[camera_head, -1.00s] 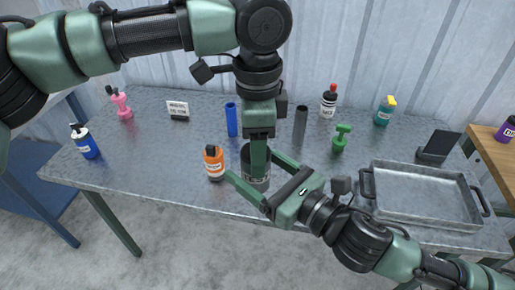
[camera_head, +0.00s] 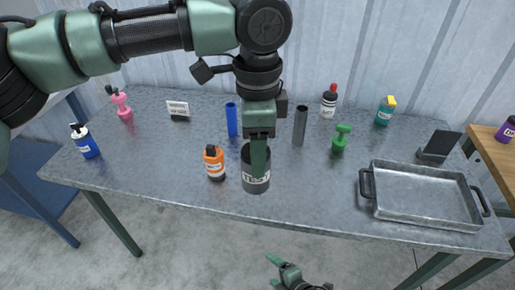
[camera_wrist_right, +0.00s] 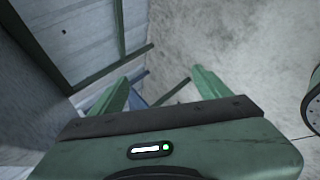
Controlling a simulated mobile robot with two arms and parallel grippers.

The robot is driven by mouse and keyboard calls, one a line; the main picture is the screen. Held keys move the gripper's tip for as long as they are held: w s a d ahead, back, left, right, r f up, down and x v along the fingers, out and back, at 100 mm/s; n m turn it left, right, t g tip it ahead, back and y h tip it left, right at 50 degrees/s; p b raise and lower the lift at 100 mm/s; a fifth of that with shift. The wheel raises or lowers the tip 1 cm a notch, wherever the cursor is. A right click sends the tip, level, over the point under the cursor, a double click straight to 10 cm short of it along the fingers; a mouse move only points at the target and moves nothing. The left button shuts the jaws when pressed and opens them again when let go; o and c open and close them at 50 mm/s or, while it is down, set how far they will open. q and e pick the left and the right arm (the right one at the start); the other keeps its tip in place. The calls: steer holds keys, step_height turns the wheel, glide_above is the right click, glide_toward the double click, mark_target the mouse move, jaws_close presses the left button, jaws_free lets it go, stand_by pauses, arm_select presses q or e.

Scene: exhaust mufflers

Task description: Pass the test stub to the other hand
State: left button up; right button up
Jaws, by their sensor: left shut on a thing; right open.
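The test stub (camera_head: 256,183) is a dark grey cylinder with a white label, seen in the head view near the table's front edge. My left gripper (camera_head: 258,160) is above it, pointing down and shut on it. One green finger covers part of the stub's front. I cannot tell whether the stub's base touches the table. My right gripper (camera_head: 274,270) is low in the head view, in front of the table and apart from the stub. In the right wrist view its two fingers (camera_wrist_right: 160,82) are spread with nothing between them.
An orange bottle (camera_head: 214,164) stands just left of the stub. A blue tube (camera_head: 232,120) and a grey tube (camera_head: 300,126) stand behind. A green object (camera_head: 340,140) and a metal tray (camera_head: 425,198) are to the right. The table's left front is clear.

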steer(key=s+d+f+m+g+h, duration=0.4)
steer(key=s+d+f+m, duration=0.75)
steer(key=f, duration=0.45)
steer(key=s+d+f+m+g, duration=0.1)
steer(key=s+f+m, duration=0.1)
steer(key=s, duration=0.5)
steer(key=s+d+f+m+g+h, duration=0.1)
steer(key=s+f+m, duration=0.2)
steer(key=s, duration=0.4)
steer(key=s+d+f+m+g, duration=0.1)
steer(key=s+f+m+g, duration=0.1)
steer(key=s, duration=0.6)
steer(key=shift+d+f+m, duration=0.25)
steer(key=shift+f+m, duration=0.1)
steer(key=shift+f, duration=0.05)
